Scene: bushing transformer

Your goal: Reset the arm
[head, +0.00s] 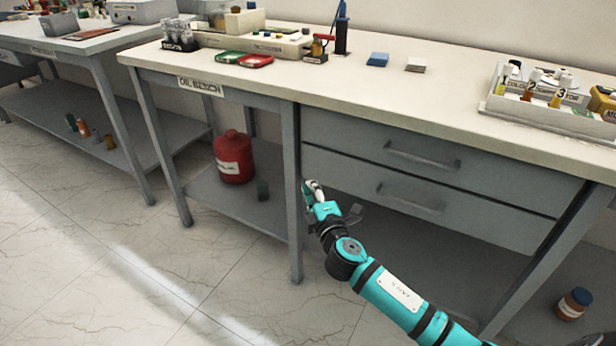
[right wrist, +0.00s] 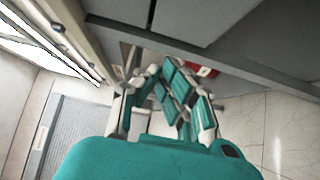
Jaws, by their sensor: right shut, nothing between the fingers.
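My right arm (head: 385,290) comes in from the lower right in the head view. Its right gripper (head: 312,188) is in front of the oil bench, beside the left edge of the drawers and below the tabletop. The gripper is shut and empty. In the right wrist view, the fingers (right wrist: 180,95) come together with nothing between them. My left gripper is not in view.
The bench top (head: 380,88) carries trays, bottles and a blue block (head: 378,59). A rack with bottles (head: 545,95) stands at the right. A red can (head: 234,157) sits on the lower shelf. The floor (head: 90,270) at the left is clear.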

